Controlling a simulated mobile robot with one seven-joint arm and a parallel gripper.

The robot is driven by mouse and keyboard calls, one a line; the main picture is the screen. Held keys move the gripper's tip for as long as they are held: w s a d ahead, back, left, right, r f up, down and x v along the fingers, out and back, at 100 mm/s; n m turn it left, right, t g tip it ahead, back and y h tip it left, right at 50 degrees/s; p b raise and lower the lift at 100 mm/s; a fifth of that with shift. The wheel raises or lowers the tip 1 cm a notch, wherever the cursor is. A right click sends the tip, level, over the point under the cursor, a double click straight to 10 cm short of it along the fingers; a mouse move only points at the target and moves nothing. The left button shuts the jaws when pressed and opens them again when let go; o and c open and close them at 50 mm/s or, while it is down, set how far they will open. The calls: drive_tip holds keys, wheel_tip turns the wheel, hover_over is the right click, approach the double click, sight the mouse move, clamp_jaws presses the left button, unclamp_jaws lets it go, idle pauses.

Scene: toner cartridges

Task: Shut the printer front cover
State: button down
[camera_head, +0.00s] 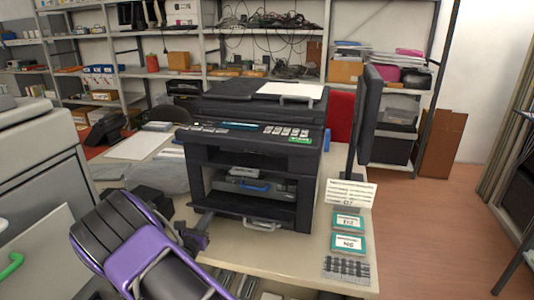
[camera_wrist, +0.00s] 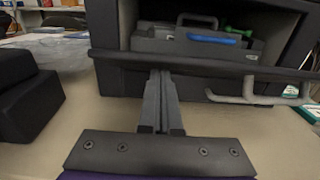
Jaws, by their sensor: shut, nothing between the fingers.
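The dark printer (camera_head: 230,175) stands on the table, its front bay open. The front cover (camera_head: 255,208) is folded down, roughly level, at the bottom of the bay. In the wrist view the cover (camera_wrist: 215,66) shows almost edge-on as a dark bar, with a grey handle (camera_wrist: 262,95) below its right part. A grey cartridge with a blue grip (camera_wrist: 195,42) sits in the bay behind it. My gripper (camera_wrist: 160,76) is shut and empty, its fingertips at the cover's edge, left of the handle. Whether they touch it I cannot tell. My gripper (camera_head: 205,220) is at the printer's front left in the head view.
A monitor (camera_head: 368,115) stands right of the printer. Labelled boxes (camera_head: 348,225) and a keyboard (camera_head: 347,268) lie at the table's right front. A black block (camera_wrist: 30,100) is left of my gripper. Floor to the right is clear.

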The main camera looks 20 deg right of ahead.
sight(212, 206)
drive_tip(key=shift+w+d+r+p, duration=0.15)
drive_tip(key=shift+w+r, duration=0.05)
drive_tip(key=shift+r, duration=0.2)
drive_tip(key=shift+w+d+r+p, duration=0.1)
drive_tip(key=shift+w+r+p, duration=0.05)
drive_tip(key=shift+r, duration=0.35)
drive_tip(key=shift+w+d+r+p, duration=0.25)
drive_tip(key=shift+w+r, duration=0.15)
drive_tip(key=shift+r, duration=0.1)
drive_tip(key=shift+w+d+r+p, duration=0.15)
drive_tip(key=shift+w+d+r, duration=0.1)
drive_tip(key=shift+w+r, duration=0.2)
drive_tip(key=shift+w+d+r, duration=0.7)
drive_tip(key=shift+w+d, duration=0.05)
drive_tip(key=shift+w, duration=0.25)
